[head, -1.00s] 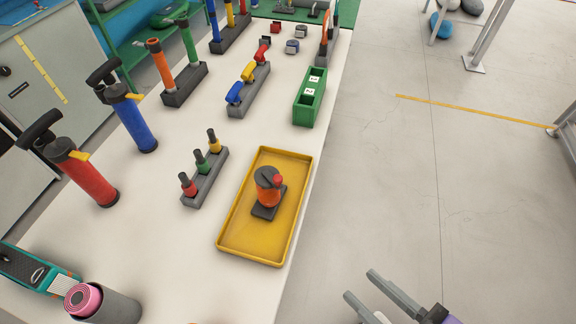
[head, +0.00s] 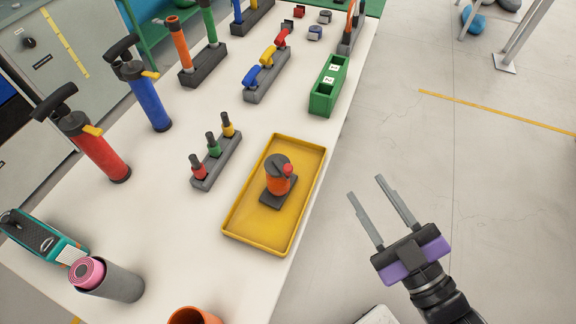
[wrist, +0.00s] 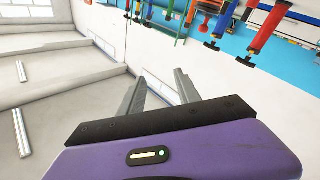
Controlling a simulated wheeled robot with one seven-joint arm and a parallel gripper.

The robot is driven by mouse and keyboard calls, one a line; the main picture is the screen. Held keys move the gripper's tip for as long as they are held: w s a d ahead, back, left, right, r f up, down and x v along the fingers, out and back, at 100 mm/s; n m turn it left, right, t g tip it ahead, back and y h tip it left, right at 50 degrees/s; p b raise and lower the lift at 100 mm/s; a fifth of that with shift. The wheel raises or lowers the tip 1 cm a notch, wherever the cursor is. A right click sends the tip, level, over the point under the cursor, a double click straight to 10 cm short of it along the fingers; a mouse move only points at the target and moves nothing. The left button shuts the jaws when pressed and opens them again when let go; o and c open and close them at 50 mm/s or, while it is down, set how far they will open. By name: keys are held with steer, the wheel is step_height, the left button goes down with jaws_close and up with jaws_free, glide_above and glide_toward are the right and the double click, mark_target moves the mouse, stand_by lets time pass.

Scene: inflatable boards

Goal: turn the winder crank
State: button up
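The winder (head: 277,178) is a small orange cylinder with a dark top and a dark base. Its crank (head: 280,163) is a dark arm on top with a red knob (head: 288,169) at the right end. The winder stands upright in a yellow tray (head: 241,240) near the table's right edge. My gripper (head: 366,198) is open and empty, with two grey fingers apart. It is to the right of the tray, off the table's side, and touches nothing. In the wrist view its fingers (wrist: 160,92) point away over the room, and the winder is not visible there.
A rack with red, green and yellow-topped pegs (head: 216,160) stands left of the tray. A green box (head: 322,98) is behind it. Red (head: 105,155) and blue (head: 150,105) pumps stand at the left. An orange cup (head: 193,316) is at the front.

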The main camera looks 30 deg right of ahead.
mark_target(288, 167)
steer(key=w+d+r+n+t+y, duration=0.1)
steer(key=w+r+n+y, duration=0.35)
steer(key=n, duration=0.85)
steer(key=w+d+r+n+t+y, duration=0.1)
steer(key=w+r+n+y, duration=0.1)
steer(key=w+n+y, duration=0.75)
steer(key=s+a+f+n+g+y, duration=0.1)
steer(key=a+f+n+g, duration=0.1)
steer(key=f+n+g, duration=0.55)
steer(key=s+a+f+n+g, duration=0.15)
steer(key=f+n, duration=0.35)
steer(key=n, duration=0.6)
steer(key=shift+g, duration=0.4)
steer(key=p+x, duration=0.1)
steer(key=x, duration=0.5)
steer(key=shift+w+a, duration=0.25)
steer(key=shift+a, duration=0.05)
jaws_close()
